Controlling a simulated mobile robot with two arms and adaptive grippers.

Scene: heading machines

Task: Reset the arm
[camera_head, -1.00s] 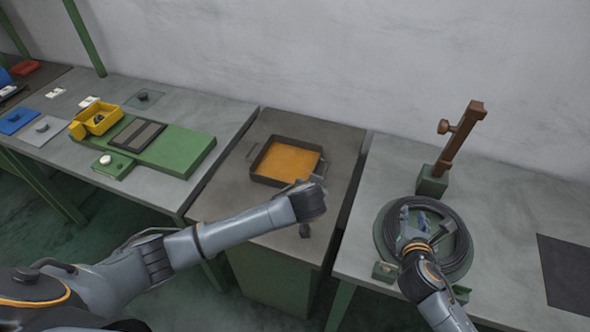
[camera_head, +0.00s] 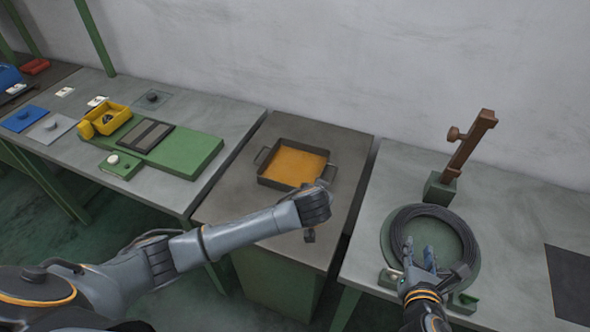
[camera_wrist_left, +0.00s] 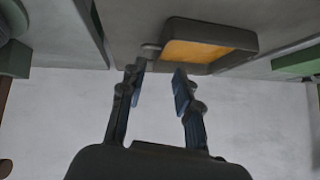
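My right gripper (camera_head: 419,254) is in the head view over the front part of a black wire coil (camera_head: 399,225) on a round green base. Its fingers are apart and nothing shows between them. My left arm reaches across from the left, with its gripper over the middle table, beside the orange-bottomed tray (camera_head: 262,181). In the left wrist view the left gripper (camera_wrist_left: 160,86) has its two blue-padded fingers apart and empty. The tray (camera_wrist_left: 250,45) shows beyond them.
A brown post (camera_head: 468,145) on a green block stands behind the coil. A yellow bin (camera_head: 92,122) and a green fixture (camera_head: 197,160) are on the left table. A dark flat sheet (camera_head: 572,285) lies at far right. Gaps separate the tables.

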